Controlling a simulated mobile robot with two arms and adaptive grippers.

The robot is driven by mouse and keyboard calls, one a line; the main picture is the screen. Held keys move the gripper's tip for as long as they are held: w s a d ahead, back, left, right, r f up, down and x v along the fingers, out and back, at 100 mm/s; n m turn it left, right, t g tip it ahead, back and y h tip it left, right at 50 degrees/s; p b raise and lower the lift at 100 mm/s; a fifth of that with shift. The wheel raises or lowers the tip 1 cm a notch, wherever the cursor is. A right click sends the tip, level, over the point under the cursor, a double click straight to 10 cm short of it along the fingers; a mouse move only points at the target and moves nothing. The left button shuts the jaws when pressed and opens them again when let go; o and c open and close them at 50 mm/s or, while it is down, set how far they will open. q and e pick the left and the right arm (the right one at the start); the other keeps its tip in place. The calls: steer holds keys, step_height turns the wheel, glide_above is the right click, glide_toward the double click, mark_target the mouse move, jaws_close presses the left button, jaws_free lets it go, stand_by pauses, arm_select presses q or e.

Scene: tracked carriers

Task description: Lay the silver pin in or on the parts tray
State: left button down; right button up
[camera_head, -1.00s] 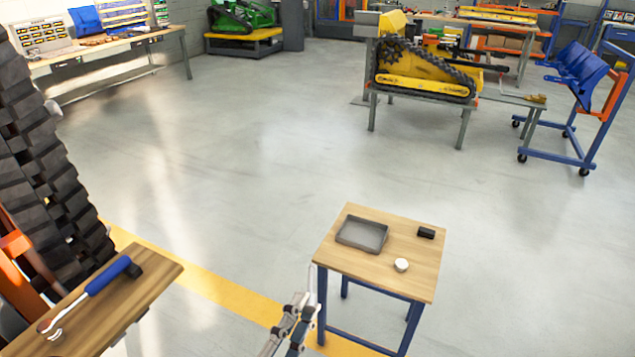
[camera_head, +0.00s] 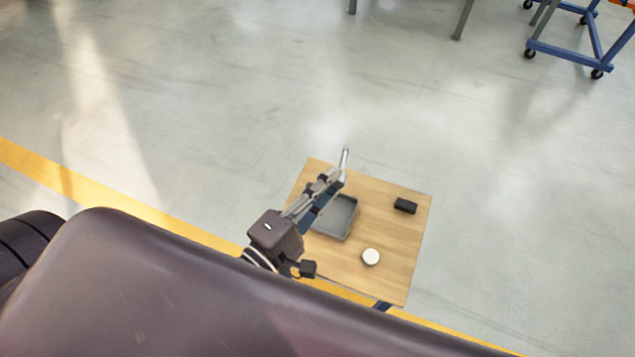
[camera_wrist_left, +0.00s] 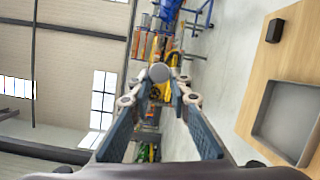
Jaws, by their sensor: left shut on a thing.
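The silver pin (camera_head: 345,157) sticks up out of the tips of my left gripper (camera_head: 335,176) in the head view. It also shows end-on as a grey disc (camera_wrist_left: 159,72) between the fingertips (camera_wrist_left: 160,98) in the left wrist view. The left gripper is shut on the pin. The grey parts tray (camera_head: 338,219) lies on a small wooden table, and my gripper partly covers its left side in the head view. In the left wrist view the tray (camera_wrist_left: 263,138) is at the right and looks empty where visible. My right gripper is not in view.
The wooden table top (camera_head: 393,270) also holds a black block (camera_head: 405,205) at its right and a white round piece (camera_head: 371,257) near its front. Grey floor (camera_head: 220,120) around the table is clear. A blue wheeled cart (camera_head: 570,58) stands far off.

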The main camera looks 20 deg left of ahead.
arm_select(q)
steer(key=w+d+f+m+g+p, duration=0.2)
steer(key=d+f+m+g+p, duration=0.45)
steer(key=m, duration=0.65)
steer(key=w+a+f+m+g+y+p, duration=0.2)
steer(key=a+f+m+y+p, duration=0.1)
steer(key=a+f+m, duration=0.4)
steer(key=a+f+p, duration=0.1)
steer(key=a+f, duration=0.1)
steer(key=a, duration=0.2)
steer(key=shift+w+f+m, duration=0.3)
steer(key=shift+w+m, duration=0.05)
steer(key=shift+m, duration=0.05)
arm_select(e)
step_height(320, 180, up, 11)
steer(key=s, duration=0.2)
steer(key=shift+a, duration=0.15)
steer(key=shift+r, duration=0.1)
arm_select(q)
steer(key=shift+f+b, duration=2.75)
steer(key=shift+f, duration=1.65)
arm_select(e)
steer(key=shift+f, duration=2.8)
